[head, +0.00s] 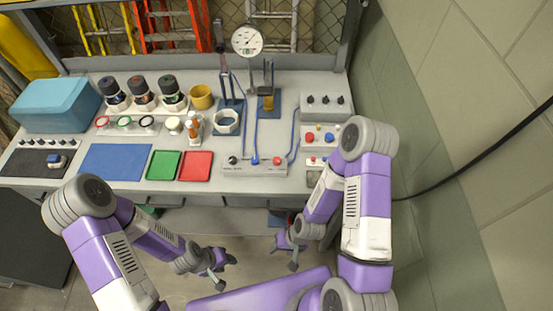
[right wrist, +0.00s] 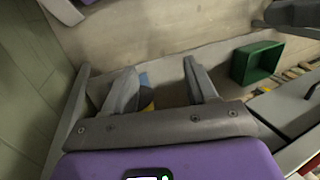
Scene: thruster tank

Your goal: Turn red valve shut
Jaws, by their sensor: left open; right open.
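A small red knob (head: 277,160) sits at the right end of a white panel strip (head: 245,171) near the bench's front edge. A blue knob (head: 255,160) is beside it, and a blue tube rises near the red knob. I cannot tell how the red knob is turned. My left gripper (head: 217,272) is open and empty, low in front of the bench. My right gripper (head: 290,250) is also low in front of the bench, below the red knob in the picture and apart from it. The right wrist view shows its two fingers (right wrist: 162,88) spread with nothing held.
Red (head: 196,166) and green (head: 163,165) trays and a blue mat (head: 115,161) lie left. A gauge (head: 247,40) stands behind. A wall (head: 440,130) closes the right side.

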